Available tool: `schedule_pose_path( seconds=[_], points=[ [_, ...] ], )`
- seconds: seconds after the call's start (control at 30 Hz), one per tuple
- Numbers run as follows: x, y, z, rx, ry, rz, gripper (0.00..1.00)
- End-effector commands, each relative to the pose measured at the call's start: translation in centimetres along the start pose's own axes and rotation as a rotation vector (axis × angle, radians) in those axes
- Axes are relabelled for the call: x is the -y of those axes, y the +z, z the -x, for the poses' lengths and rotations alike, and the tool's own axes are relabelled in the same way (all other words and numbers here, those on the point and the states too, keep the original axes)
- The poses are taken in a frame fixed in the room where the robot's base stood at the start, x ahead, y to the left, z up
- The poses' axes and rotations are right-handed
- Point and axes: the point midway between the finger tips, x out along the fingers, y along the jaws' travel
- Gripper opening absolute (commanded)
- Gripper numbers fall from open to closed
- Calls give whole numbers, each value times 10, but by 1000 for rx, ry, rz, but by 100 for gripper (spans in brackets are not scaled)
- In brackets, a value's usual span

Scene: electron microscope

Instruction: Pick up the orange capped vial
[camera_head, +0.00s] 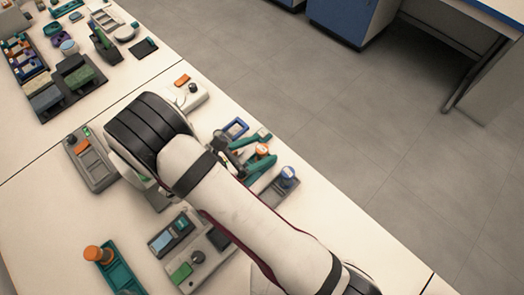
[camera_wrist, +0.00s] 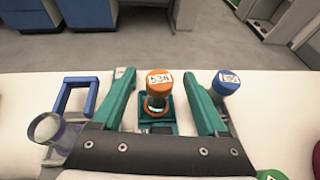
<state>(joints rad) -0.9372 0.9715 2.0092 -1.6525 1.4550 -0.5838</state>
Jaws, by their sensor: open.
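My gripper (camera_wrist: 159,74) is open, with one teal finger on each side of the vial and a visible gap on both sides. Nothing is held. In the head view the orange cap (camera_head: 262,150) shows between my gripper's teal fingers (camera_head: 268,146). The vial's lower part is hidden there by a finger and my arm.
A blue capped vial (camera_wrist: 226,82) stands just outside the right finger. A blue frame (camera_wrist: 75,90) and a clear cylinder (camera_wrist: 46,130) are on the left.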

Motion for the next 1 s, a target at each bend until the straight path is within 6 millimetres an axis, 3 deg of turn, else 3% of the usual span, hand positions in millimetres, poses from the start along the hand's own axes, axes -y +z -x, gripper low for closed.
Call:
schedule_pose_path(
  seconds=[0.1, 0.3, 0.7, 1.0],
  points=[
    [0, 0, -12, -1, -1, 0, 76],
    [0, 0, -12, -1, 1, 0, 74],
    [0, 0, -12, -1, 0, 0, 2],
    [0, 0, -11, -1, 0, -1, 0]
  ],
)
